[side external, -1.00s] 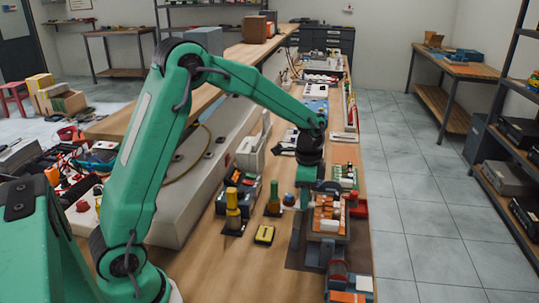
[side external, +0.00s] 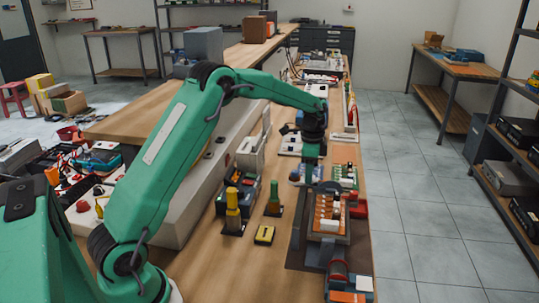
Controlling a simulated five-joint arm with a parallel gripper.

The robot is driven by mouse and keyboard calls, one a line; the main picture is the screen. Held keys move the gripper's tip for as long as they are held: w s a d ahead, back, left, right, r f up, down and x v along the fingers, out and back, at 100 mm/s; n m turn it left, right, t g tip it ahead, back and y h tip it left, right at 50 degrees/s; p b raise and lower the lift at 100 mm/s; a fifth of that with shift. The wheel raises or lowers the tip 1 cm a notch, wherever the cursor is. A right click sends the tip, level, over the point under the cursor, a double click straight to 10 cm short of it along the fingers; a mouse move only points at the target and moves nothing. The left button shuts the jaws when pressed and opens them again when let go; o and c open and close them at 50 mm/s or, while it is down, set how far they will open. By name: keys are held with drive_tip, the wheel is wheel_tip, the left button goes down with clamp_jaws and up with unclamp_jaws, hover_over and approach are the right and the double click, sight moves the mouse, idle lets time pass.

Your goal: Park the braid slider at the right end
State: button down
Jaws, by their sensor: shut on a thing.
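My gripper (side external: 309,174) points down over the bench, at the far end of the dark tray (side external: 299,242). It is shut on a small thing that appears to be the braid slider. The slider is mostly hidden by the jaws, and its shape and any track under it are too small to make out. The tray holds an orange rack (side external: 327,211) with a white block (side external: 329,225) at its near side. My gripper is beyond this rack in the side view.
A yellow-handled tool (side external: 233,210), a green-handled tool (side external: 274,197) and a yellow-black box (side external: 264,235) stand left of the tray. A green board (side external: 345,176) lies right of my gripper. Bare wood lies left of the tray.

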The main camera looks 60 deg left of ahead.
drive_tip(key=shift+w+a+r, duration=0.1)
drive_tip(key=shift+w+a, duration=1.3)
drive_tip(key=shift+w, duration=0.1)
drive_tip(key=c, duration=0.8)
unclamp_jaws()
drive_tip(key=shift+c, duration=0.2)
wheel_tip(320, 180, up, 8)
drive_tip(key=shift+s, duration=0.1)
